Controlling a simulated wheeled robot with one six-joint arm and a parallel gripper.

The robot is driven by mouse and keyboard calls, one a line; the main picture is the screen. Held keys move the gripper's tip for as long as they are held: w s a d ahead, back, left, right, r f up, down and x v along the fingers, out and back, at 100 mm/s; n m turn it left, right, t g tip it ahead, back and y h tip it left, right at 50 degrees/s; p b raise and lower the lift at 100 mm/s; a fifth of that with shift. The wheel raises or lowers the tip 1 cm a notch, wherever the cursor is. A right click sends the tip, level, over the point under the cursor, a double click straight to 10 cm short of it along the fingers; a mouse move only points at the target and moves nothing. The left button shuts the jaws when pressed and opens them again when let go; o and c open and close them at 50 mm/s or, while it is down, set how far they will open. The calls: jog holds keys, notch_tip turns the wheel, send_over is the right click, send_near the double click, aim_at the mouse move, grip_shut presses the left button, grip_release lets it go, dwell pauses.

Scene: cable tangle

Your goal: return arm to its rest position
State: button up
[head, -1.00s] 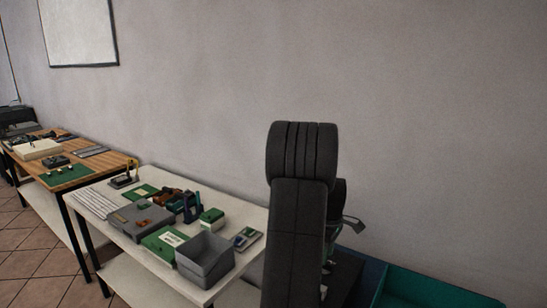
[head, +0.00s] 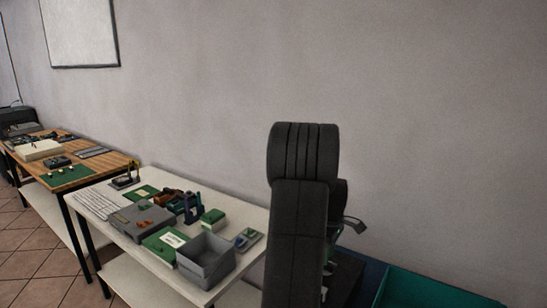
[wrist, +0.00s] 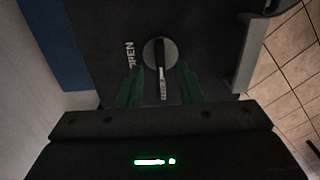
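My arm (head: 302,215) stands upright and folded in the head view, in front of the wall and the right end of the white table. My gripper (wrist: 160,88) shows in the wrist view as two green fingers, set apart with nothing held between them. Beyond the fingers is a dark surface with a round grey disc (wrist: 152,50), a lever and the lettering "OPEN". In the head view the fingers cannot be made out behind the arm.
A white table (head: 128,237) holds an open grey bin (head: 206,262), green boards and small parts. A wooden table (head: 110,166) stands farther left. A teal container (head: 425,290) is at lower right. Tiled floor (wrist: 290,60) shows at the right in the wrist view.

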notch_tip(320, 180, up, 10)
jog(key=r, duration=0.1)
notch_tip(320, 180, down, 14)
jog(key=shift+s+r, duration=0.1)
jog(key=shift+r, duration=0.1)
jog(key=shift+f+p, duration=0.3)
jog(key=shift+f, duration=0.05)
jog(key=m+p, duration=0.1)
jog(key=m, duration=0.4)
jog(key=shift+r+m, duration=0.1)
jog(key=shift+m, duration=0.3)
jog(key=m+p, duration=0.1)
jog(key=m, duration=0.3)
jog(key=shift+m, duration=0.4)
